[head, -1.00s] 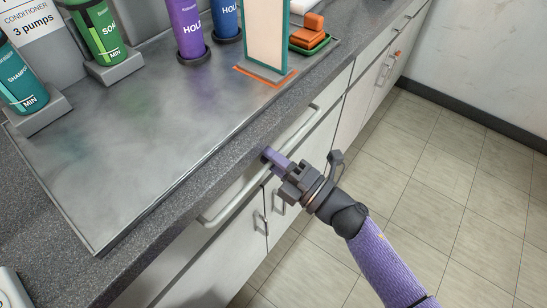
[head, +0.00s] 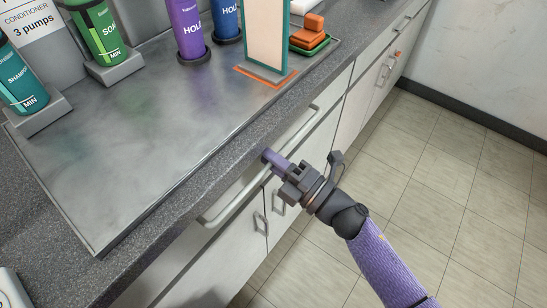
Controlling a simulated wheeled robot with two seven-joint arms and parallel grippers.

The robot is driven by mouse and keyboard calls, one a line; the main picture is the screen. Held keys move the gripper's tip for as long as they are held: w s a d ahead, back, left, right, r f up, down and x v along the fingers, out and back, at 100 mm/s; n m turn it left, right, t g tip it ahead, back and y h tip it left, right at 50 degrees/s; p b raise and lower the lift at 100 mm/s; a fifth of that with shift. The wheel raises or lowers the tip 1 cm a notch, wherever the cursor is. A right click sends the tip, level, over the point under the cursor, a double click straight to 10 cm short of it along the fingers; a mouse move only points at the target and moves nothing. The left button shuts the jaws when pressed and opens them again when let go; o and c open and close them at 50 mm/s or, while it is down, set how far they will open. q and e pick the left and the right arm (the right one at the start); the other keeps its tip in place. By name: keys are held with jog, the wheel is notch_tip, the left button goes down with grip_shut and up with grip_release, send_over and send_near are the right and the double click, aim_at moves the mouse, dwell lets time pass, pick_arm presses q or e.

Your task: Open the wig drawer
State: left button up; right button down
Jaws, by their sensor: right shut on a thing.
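The drawer (head: 228,197) is in the cabinet front under the grey counter edge, in the middle of the head view. Its long pale bar handle (head: 222,212) runs along the front. My right gripper (head: 272,158) is shut on the middle of the handle, and its fingers hide that part of the bar. The drawer front lies close under the counter edge. How far it stands out is hard to tell from above. What is inside is not visible. My left gripper is not in view.
The counter (head: 60,200) carries a metal tray (head: 130,120) with shampoo (head: 22,82), soap (head: 97,35) and hold bottles (head: 187,28). A framed panel (head: 267,35) and orange blocks (head: 307,36) stand at the back. Cupboard doors (head: 240,245) are below. The tiled floor (head: 450,170) at right is clear.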

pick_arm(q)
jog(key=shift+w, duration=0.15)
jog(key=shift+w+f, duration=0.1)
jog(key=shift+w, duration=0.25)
